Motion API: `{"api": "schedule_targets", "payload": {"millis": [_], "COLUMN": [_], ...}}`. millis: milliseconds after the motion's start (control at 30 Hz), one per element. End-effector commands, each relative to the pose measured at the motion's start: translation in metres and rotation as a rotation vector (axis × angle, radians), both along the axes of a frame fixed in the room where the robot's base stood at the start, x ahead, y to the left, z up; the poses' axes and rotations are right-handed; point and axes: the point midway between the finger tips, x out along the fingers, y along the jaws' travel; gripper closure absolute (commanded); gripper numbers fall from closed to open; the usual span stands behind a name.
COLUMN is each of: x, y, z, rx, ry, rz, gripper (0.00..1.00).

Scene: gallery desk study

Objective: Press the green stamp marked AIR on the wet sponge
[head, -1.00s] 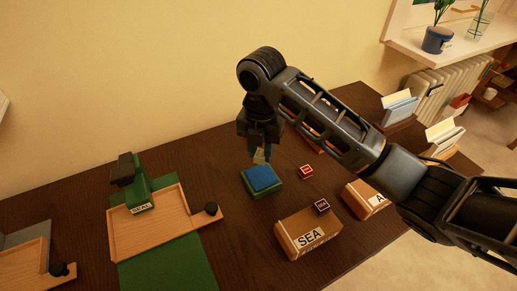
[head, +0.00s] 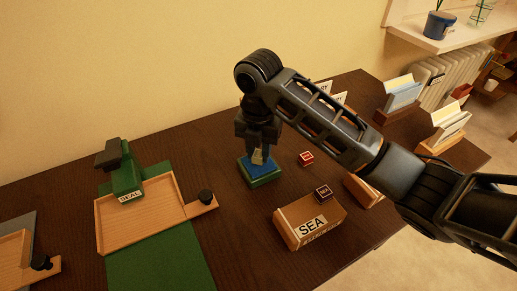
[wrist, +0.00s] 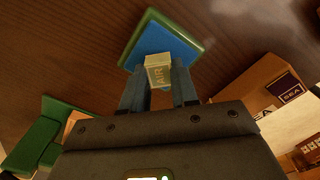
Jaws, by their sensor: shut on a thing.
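My gripper (head: 258,153) is shut on a small pale block marked AIR, the AIR stamp (head: 259,158). The stamp also shows between the fingertips in the wrist view (wrist: 158,73), its lettered face towards the camera. It looks beige to dull green. The wet sponge is a blue pad (wrist: 165,45) in a green tray (head: 268,181) on the dark desk. The stamp is over the sponge and overlaps its near part in the head view. I cannot tell whether its underside touches the pad, as that contact is hidden.
A red stamp (head: 306,158) lies right of the sponge tray. A box marked SEA (head: 312,228) with a dark SEA stamp (head: 323,192) stands in front. A green SEAL press (head: 126,182) and wooden tray (head: 110,247) stand left. Card holders (head: 399,103) are at the right.

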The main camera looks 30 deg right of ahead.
Motion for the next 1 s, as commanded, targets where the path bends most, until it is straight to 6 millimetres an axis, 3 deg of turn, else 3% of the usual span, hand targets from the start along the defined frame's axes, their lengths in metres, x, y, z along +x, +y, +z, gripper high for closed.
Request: {"api": "schedule_targets", "payload": {"millis": [1000], "x": [0.0], "y": [0.0], "z": [-0.0062], "rx": [0.0], "ry": [0.0], "rz": [0.0], "gripper": [0.96]}}
